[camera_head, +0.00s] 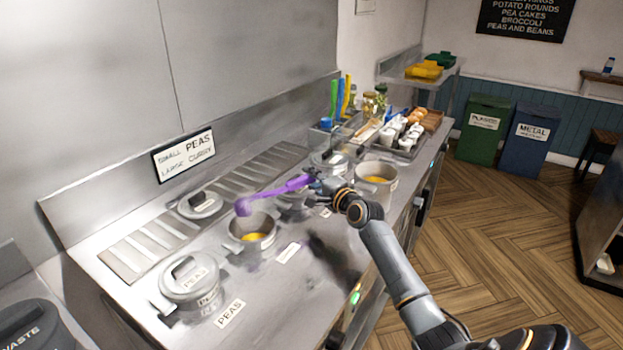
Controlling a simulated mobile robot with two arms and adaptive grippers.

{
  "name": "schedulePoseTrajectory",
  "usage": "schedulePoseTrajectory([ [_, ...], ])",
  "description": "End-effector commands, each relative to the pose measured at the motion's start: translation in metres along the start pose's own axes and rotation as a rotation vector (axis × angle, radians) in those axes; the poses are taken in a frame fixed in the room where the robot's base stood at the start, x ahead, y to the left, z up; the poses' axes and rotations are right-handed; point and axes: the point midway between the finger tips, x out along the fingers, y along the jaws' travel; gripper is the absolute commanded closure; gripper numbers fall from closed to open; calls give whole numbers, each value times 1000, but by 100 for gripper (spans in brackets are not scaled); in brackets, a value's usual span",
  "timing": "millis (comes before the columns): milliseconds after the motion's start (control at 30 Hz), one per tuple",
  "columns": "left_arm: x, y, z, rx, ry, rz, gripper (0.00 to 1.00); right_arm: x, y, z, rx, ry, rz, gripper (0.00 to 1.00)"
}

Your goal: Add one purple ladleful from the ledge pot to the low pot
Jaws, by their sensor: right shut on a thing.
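My right gripper (315,182) is shut on the handle of the purple ladle (277,192). The ladle points left, and its bowl shows above the far-left rim of an open pot (262,222) with yellow contents. I cannot tell whether the bowl touches that rim or whether it holds anything. A second, larger open pot (378,168) with yellow contents stands to the right, beyond my right arm. Which of the two is the ledge pot and which the low pot is not clear. My left gripper is not in view.
A lidded pot labelled PEAS (188,278) stands at the front left of the counter. Another lid (200,205) lies behind it. A lidded pot (329,161) stands behind my gripper. A tray of white cups (402,136) is farther back.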

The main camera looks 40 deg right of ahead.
Motion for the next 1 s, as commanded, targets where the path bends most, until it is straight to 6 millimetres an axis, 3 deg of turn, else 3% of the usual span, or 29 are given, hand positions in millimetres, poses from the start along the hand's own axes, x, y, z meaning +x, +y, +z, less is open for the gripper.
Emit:
schedulePoseTrajectory([
  [167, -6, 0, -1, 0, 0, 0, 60, 0, -8, 2, -22, 1, -2, 100],
  [400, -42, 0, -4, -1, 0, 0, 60, -4, -57, 14, -237, 15, -4, 100],
  [733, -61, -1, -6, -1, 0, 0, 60, -7, -85, 28, -418, 34, -2, 100],
  [1000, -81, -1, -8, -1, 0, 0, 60, -10, -119, 52, -621, 49, -3, 100],
])
